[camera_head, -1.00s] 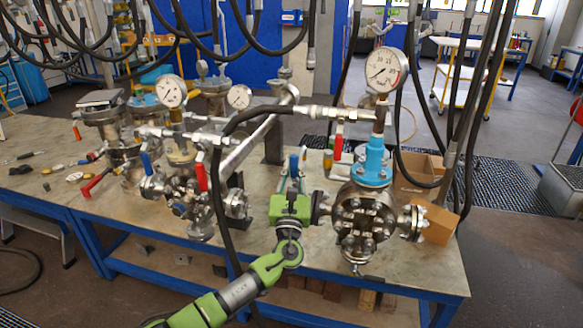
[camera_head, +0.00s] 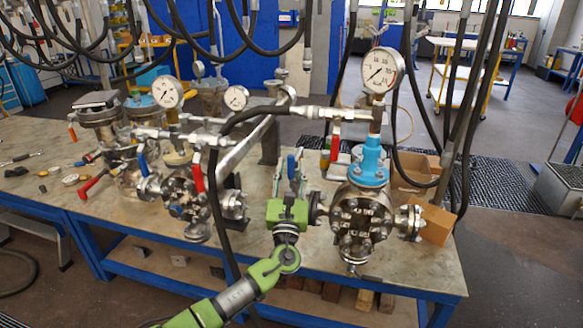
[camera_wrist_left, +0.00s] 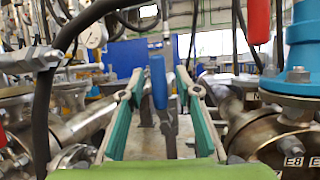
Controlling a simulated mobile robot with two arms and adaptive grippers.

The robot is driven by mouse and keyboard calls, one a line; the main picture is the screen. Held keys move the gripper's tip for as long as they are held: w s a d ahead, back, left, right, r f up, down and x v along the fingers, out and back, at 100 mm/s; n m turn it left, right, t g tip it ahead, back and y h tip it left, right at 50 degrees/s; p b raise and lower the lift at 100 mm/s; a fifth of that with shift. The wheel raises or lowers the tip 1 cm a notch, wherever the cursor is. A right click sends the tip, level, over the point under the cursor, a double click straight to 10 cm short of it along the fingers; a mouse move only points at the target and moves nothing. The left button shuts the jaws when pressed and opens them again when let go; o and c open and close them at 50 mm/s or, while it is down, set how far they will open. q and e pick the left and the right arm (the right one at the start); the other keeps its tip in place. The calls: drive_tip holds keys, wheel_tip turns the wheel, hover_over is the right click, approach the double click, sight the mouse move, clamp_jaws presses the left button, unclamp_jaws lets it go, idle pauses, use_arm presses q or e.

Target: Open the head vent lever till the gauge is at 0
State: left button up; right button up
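The front-right flanged vessel (camera_head: 358,222) has a blue neck (camera_head: 370,164) and a round white gauge (camera_head: 383,70) above it. The gauge needle seems to point to the lower left; its exact reading is too small to tell. A blue lever (camera_head: 291,167) stands upright left of this vessel. My left gripper (camera_head: 290,182) reaches up to it from the front. In the left wrist view, the blue lever (camera_wrist_left: 158,80) is between the two open fingers, with gaps on both sides. A red lever (camera_head: 335,147) hangs from the fitting left of the gauge. My right gripper is not seen.
A second vessel (camera_head: 184,190) with a red lever (camera_head: 197,172) and a blue lever (camera_head: 142,164) stands to the left. A black hose (camera_head: 218,205) runs down beside my left gripper. Cardboard boxes (camera_head: 437,224) stand right of the vessel. Loose tools lie on the bench's left end.

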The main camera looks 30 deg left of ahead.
use_arm(q)
drive_tip(key=v, duration=1.1)
drive_tip(key=shift+d+f, duration=0.1)
idle(3.9)
